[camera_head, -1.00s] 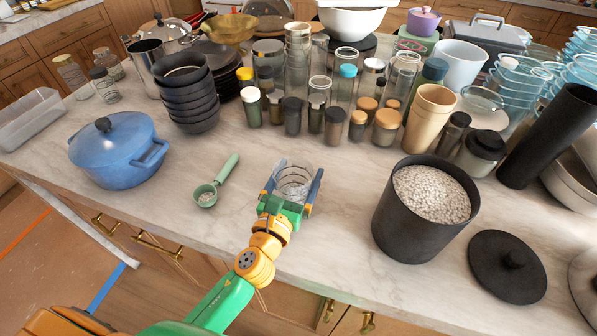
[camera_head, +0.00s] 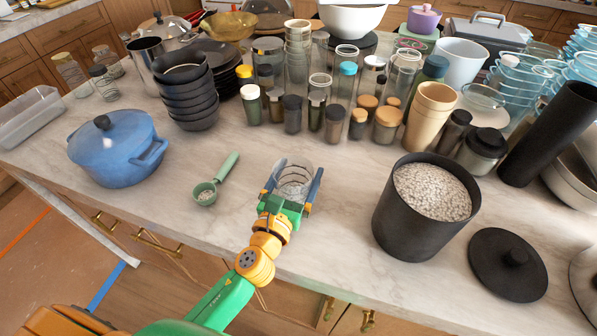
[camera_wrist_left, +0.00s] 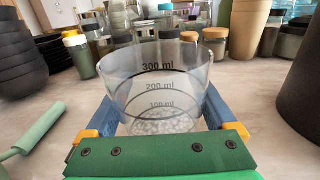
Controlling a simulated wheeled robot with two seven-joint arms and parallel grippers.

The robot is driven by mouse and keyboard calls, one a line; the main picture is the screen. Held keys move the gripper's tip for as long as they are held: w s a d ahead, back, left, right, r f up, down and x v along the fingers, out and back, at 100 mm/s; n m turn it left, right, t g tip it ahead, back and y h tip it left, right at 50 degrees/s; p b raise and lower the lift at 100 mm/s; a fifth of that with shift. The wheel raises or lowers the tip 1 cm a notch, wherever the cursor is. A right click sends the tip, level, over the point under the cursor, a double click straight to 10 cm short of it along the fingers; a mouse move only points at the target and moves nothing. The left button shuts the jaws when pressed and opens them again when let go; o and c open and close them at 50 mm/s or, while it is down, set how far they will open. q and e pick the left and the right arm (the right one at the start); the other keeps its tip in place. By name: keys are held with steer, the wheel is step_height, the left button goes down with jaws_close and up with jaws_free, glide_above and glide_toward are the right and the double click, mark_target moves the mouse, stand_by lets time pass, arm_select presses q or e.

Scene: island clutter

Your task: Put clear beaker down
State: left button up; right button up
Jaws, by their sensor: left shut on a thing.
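The clear beaker (camera_head: 294,180) is upright between the blue fingers of my left gripper (camera_head: 292,187), near the front of the marble counter. In the left wrist view the beaker (camera_wrist_left: 158,85) shows black marks for 100, 200 and 300 ml, with a layer of white grains at its bottom. My left gripper (camera_wrist_left: 160,118) is shut on it, one finger on each side. The beaker's base is at or very near the counter top; I cannot tell whether it touches. My right gripper is not in view.
A green scoop (camera_head: 214,181) lies left of the beaker, beyond it a blue pot (camera_head: 118,150). A black canister (camera_head: 402,225) of white grains stands right, its black lid (camera_head: 507,265) beside it. Several jars crowd behind. The counter (camera_head: 345,190) around the beaker is clear.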

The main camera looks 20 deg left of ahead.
arm_select(q)
steer(key=shift+f+b, duration=0.35)
steer(key=shift+f, duration=0.05)
stand_by(0.5)
steer(key=o, duration=1.3)
steer(key=shift+o, duration=0.2)
steer(key=s+b, duration=0.1)
steer(key=s, duration=0.6)
steer(key=shift+s+a+b, duration=0.15)
steer(key=shift+a+b, duration=0.05)
steer(key=shift+b, duration=0.15)
